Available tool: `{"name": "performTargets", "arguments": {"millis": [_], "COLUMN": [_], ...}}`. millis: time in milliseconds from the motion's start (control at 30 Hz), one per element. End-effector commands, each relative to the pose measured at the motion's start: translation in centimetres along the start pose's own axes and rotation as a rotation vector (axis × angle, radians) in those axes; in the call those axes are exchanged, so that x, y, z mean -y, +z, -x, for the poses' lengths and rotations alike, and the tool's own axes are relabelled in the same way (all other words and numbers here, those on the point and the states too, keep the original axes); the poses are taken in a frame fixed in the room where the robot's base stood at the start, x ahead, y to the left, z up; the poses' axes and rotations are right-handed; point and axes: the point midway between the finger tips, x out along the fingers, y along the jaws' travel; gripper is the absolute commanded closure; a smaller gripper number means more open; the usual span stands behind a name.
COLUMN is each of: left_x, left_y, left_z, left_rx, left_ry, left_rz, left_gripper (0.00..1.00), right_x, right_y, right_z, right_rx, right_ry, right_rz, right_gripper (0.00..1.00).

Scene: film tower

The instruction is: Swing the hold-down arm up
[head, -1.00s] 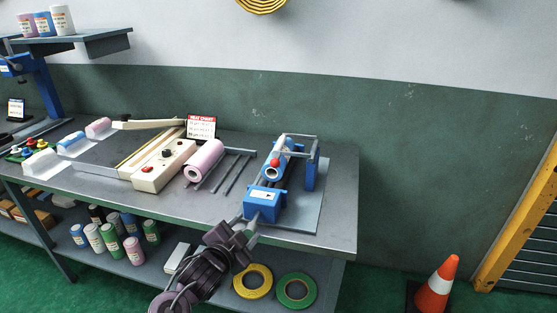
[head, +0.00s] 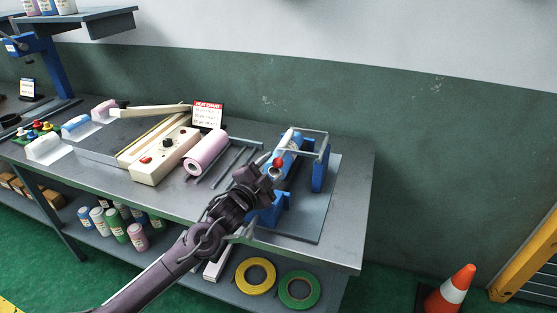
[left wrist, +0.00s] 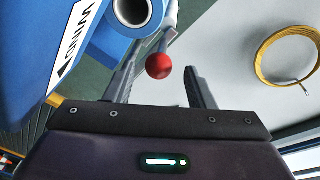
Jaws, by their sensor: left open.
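The film winder is a blue device (head: 320,177) on a grey plate at the right of the table, with a pale blue roll (head: 290,141) on it. A grey hold-down arm (head: 309,131) runs over the roll and carries a red ball knob (head: 278,162). My left gripper (head: 266,172) is right by the knob and hides part of the winder's front. In the left wrist view the gripper (left wrist: 163,76) is open, with the red knob (left wrist: 159,66) showing between its fingertips. I cannot tell if they touch it. My right gripper is not in view.
Left of the winder lie a pink roll (head: 206,150) on thin rods and a cream sealer (head: 160,154). Tape rings (head: 256,275) and several small jars (head: 118,228) sit on the lower shelf. An orange cone (head: 454,291) stands at the right.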

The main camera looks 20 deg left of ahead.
Motion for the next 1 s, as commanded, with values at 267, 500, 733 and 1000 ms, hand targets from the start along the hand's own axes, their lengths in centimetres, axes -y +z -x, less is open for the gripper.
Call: {"name": "performTargets", "arguments": {"millis": [267,500,733,1000], "left_x": [0.1,0.0,0.0,0.0], "left_y": [-0.1,-0.1,-0.1,0.0], "left_z": [-3.1,-3.4,-3.4,-3.4], "left_rx": [0.0,-0.001,-0.001,0.0], "left_ry": [-0.001,0.0,0.0,0.001], "left_rz": [0.001,0.0,0.0,0.0], "left_gripper": [0.51,0.51,0.69,1.0], "right_x": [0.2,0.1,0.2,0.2], "right_y": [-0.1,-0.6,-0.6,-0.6], "right_z": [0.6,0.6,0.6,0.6], "right_rx": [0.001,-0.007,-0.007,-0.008], "right_ry": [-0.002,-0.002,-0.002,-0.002], "right_rz": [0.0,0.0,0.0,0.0], "right_gripper": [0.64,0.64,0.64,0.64]}}
